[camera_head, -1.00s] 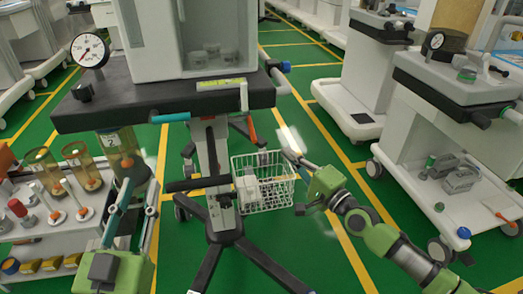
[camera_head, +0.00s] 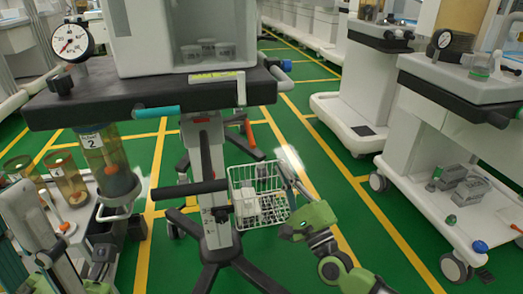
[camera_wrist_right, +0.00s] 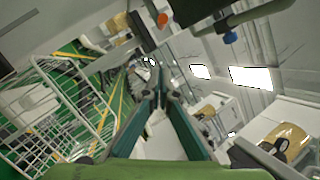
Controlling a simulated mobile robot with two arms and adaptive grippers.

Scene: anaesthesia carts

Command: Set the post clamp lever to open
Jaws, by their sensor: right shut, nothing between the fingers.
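The front cart's upright post (camera_head: 205,150) stands below its black tabletop. I cannot tell for certain which part is the clamp lever. A rod with an orange-red end (camera_head: 250,133) also shows under the tabletop; an orange tip (camera_wrist_right: 162,20) appears in the right wrist view. My right gripper (camera_head: 284,168) is shut and empty, beside the wire basket and right of the post. Its teal fingers (camera_wrist_right: 160,92) meet in the wrist view. My left gripper cannot be made out clearly.
The white wire basket (camera_head: 258,168) hangs beside the post and is close to my right fingers (camera_wrist_right: 60,105). The black tabletop (camera_head: 150,98) overhangs above. Canister 2 (camera_head: 100,150) is at left. Green floor separates the front cart from the right cart (camera_head: 450,100).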

